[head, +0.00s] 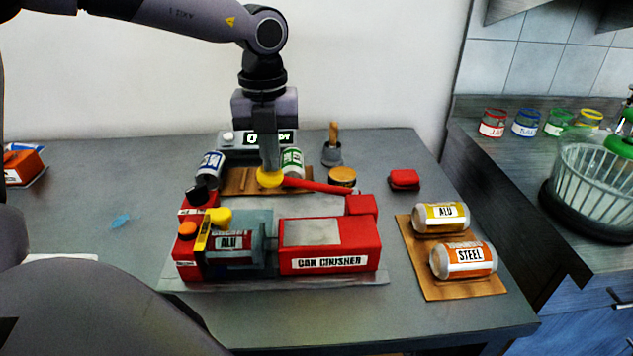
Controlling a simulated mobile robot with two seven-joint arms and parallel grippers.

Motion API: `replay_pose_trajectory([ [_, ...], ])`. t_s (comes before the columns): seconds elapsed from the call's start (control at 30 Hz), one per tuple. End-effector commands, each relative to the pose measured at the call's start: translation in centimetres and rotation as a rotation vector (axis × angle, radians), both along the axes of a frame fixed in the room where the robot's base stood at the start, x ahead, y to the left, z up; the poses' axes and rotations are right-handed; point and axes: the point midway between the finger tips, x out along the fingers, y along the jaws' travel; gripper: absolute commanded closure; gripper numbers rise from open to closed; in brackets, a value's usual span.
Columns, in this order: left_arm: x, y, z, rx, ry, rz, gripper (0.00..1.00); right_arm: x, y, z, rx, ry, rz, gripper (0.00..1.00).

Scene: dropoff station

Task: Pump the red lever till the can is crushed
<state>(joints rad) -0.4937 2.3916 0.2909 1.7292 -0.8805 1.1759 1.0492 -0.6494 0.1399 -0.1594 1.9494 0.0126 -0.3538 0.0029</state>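The red lever (318,186) runs nearly level from the back right of the red can crusher (330,245) to the left, ending in a yellow knob (269,179). My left gripper (268,167) points straight down with its fingertips at the yellow knob. The fingers show edge-on, so whether they are closed on it is unclear. A can with a red ALU label (233,242) lies in the crusher's chamber, partly covered by a clear guard; its full shape is hard to see. My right gripper is not in view.
Two cans, ALU (441,217) and STEEL (463,260), lie on a wooden board (465,291) at right. Two more cans (209,165) (292,162) stand behind the crusher near a scale-like box (258,138). The left table area is mostly clear.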

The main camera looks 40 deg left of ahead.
Motion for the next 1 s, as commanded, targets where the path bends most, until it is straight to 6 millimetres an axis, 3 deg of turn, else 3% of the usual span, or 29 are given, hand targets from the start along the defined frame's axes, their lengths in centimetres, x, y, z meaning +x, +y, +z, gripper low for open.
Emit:
replay_pose_trajectory([
  [0.07,-0.3,0.2,-1.4,-0.003,0.008,0.001,1.0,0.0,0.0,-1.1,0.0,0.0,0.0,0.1],
  [0.47,-0.4,0.2,-1.7,-0.004,0.011,0.0,1.0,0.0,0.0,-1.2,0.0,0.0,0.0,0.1],
  [0.8,-0.6,0.4,-4.3,-0.005,0.011,0.0,1.0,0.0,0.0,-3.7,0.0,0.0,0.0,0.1],
  [1.0,-0.6,0.4,-4.3,-0.006,0.01,-0.001,1.0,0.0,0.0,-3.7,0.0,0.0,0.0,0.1],
])
